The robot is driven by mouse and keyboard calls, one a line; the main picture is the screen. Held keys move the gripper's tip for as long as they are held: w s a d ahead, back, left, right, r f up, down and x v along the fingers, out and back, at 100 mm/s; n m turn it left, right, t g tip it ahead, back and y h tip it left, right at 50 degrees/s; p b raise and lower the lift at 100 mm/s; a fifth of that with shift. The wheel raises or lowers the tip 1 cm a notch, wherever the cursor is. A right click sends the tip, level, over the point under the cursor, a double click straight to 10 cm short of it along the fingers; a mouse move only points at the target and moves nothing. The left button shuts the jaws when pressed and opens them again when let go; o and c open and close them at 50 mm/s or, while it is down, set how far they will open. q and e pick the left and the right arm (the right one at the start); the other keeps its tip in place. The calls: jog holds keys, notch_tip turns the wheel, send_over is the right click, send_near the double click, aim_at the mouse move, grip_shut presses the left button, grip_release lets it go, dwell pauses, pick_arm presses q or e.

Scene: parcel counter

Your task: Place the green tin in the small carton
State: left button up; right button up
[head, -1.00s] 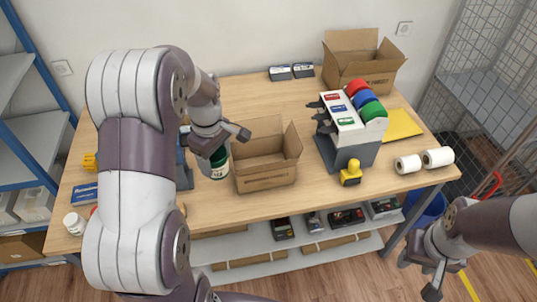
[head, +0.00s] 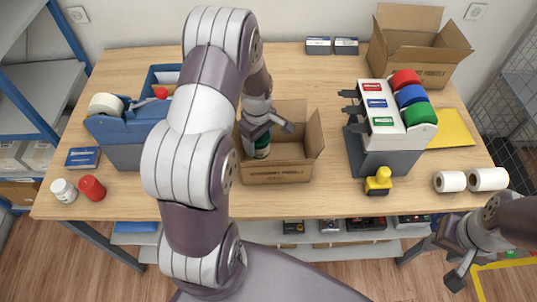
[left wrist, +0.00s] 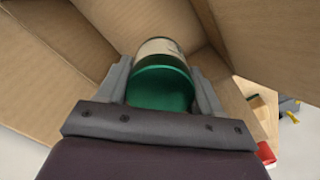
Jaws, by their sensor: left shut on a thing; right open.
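The green tin (head: 262,148) with a pale label is inside the small carton (head: 277,174), near its left side. It also shows in the left wrist view (left wrist: 162,84), its green end between my fingers and cardboard walls (left wrist: 70,40) around it. My left gripper (head: 262,132) reaches down into the carton and is shut on the tin. Whether the tin touches the carton's floor I cannot tell. The carton's flaps are open. My right gripper (head: 458,262) is open and empty, off the table at the lower right.
A larger open carton (head: 415,55) stands at the back right.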

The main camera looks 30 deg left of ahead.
aim_at(259, 152)
pick_arm(q)
notch_tip(259, 152, down, 6)
jog(key=shift+w+r+p, duration=0.1)
jog(key=shift+p, duration=0.4)
jog(key=shift+f, duration=0.3)
jog(key=o, duration=0.8)
jog(key=shift+o, duration=0.2)
